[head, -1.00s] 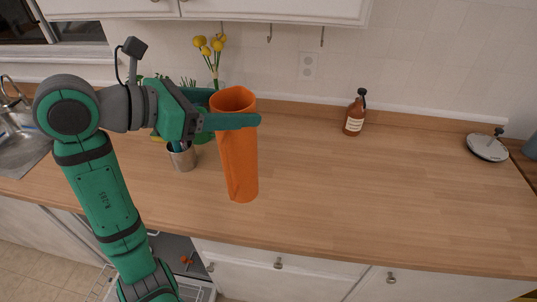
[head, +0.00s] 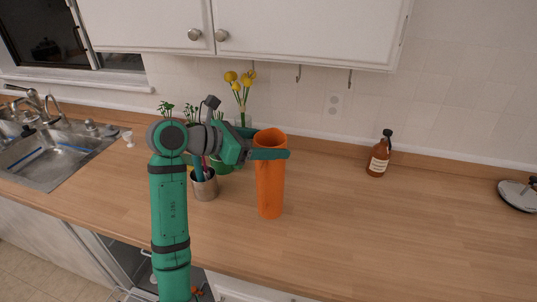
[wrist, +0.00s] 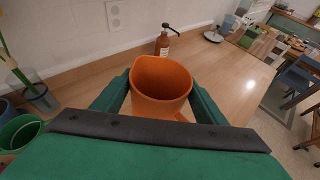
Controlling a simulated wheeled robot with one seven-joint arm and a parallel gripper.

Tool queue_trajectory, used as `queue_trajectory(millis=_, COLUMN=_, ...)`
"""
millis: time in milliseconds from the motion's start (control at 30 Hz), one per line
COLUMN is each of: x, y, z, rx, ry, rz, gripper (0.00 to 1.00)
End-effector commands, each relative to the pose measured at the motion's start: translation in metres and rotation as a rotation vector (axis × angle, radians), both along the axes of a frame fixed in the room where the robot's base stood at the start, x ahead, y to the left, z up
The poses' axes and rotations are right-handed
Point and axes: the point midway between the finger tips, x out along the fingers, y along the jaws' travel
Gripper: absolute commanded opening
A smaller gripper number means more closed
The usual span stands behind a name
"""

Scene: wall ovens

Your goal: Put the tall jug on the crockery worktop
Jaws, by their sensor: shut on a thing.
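The tall orange jug (head: 270,185) is upright at the wooden worktop (head: 340,225) in the head view. My gripper (head: 270,154) is shut on the jug near its top, with a green finger on either side. In the wrist view the jug's open mouth (wrist: 162,78) faces the camera between the two fingers. The jug's base appears at or very near the worktop surface; I cannot tell whether it touches.
A metal utensil cup (head: 204,186), green pots and a vase of yellow flowers (head: 240,92) stand close left of and behind the jug. A brown bottle (head: 378,158) stands at the back right. A sink (head: 55,155) is far left. The worktop right of the jug is clear.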

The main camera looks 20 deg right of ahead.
Motion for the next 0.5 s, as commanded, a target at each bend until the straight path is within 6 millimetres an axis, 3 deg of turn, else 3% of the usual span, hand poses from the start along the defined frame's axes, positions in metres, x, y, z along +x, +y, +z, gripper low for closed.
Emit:
queue_trajectory(millis=333, x=0.007, y=-0.001, z=-0.036, rx=-0.001, ry=0.000, rz=0.004, gripper=0.21)
queue_trajectory(millis=500, x=0.007, y=-0.002, z=-0.039, rx=-0.002, ry=-0.002, rz=0.002, gripper=0.21)
